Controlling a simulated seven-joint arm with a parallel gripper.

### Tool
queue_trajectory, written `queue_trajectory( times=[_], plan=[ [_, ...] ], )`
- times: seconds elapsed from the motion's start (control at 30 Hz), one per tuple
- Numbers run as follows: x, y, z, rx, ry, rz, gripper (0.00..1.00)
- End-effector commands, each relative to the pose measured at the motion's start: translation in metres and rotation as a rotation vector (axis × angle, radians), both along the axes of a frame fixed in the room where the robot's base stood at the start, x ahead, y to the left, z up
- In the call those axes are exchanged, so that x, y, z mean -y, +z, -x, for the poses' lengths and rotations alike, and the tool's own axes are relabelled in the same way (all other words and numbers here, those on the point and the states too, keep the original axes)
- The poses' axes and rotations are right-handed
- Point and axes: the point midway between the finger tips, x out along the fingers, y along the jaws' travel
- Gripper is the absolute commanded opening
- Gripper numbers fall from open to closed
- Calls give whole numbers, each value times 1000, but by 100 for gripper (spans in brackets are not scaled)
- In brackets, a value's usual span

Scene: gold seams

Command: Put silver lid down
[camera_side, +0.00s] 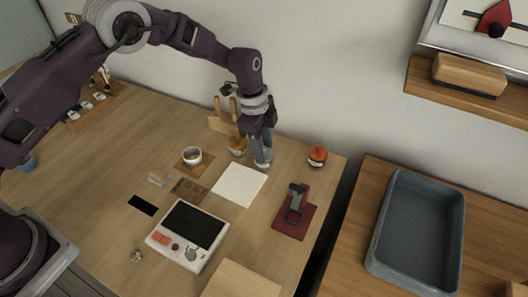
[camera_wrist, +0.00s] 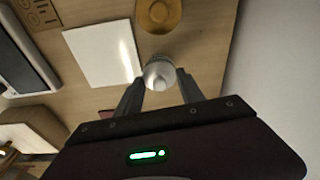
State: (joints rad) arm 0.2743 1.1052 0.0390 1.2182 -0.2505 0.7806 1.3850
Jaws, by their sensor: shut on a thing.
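My gripper (camera_side: 262,157) is at the back of the wooden table, pointing down, just above or at the table top. In the wrist view my gripper (camera_wrist: 161,80) is shut on a small silver, rounded lid (camera_wrist: 160,70), held between its two fingertips. In the side view the lid is mostly hidden at the fingertips. I cannot tell whether its underside touches the table. A gold-coloured pot (camera_side: 237,146) stands just left of my gripper; the wrist view shows it as a round amber shape (camera_wrist: 158,14). A white square sheet (camera_side: 240,185) lies in front of my gripper.
An orange-red jar (camera_side: 317,155) stands to the right. A dark red mat (camera_side: 294,217) with a black stand lies at the front right. A cup (camera_side: 192,156) and a screen device (camera_side: 188,237) are to the left. A blue-grey tray (camera_side: 377,255) is on the right-hand table.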

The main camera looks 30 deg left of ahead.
Motion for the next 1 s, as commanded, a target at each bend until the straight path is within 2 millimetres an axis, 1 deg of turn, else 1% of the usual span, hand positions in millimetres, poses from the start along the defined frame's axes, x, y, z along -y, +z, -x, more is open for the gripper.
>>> queue_trajectory(
  times=[0.1, 0.17, 0.27, 0.4, 0.5, 0.57, 0.67, 0.8, 0.9, 0.97, 1.0],
  plan=[
    [0, 2, 0, 1, 0, 0, 8],
    [0, 8, -1, 1, 0, 1, 8],
    [0, 32, -1, 5, 1, 1, 8],
    [0, 69, -1, 4, 0, 2, 8],
    [0, 88, -1, 4, 1, 2, 8],
    [-1, 93, 4, -1, -1, 0, 8],
    [-8, 92, 25, -7, -11, 1, 8],
    [-16, 81, 68, -6, -53, 1, 8],
    [-20, 77, 94, -3, -81, 0, 8],
    [-21, 75, 105, -2, -95, 0, 8],
    [-21, 70, 109, -2, -101, 0, 8]
  ],
)
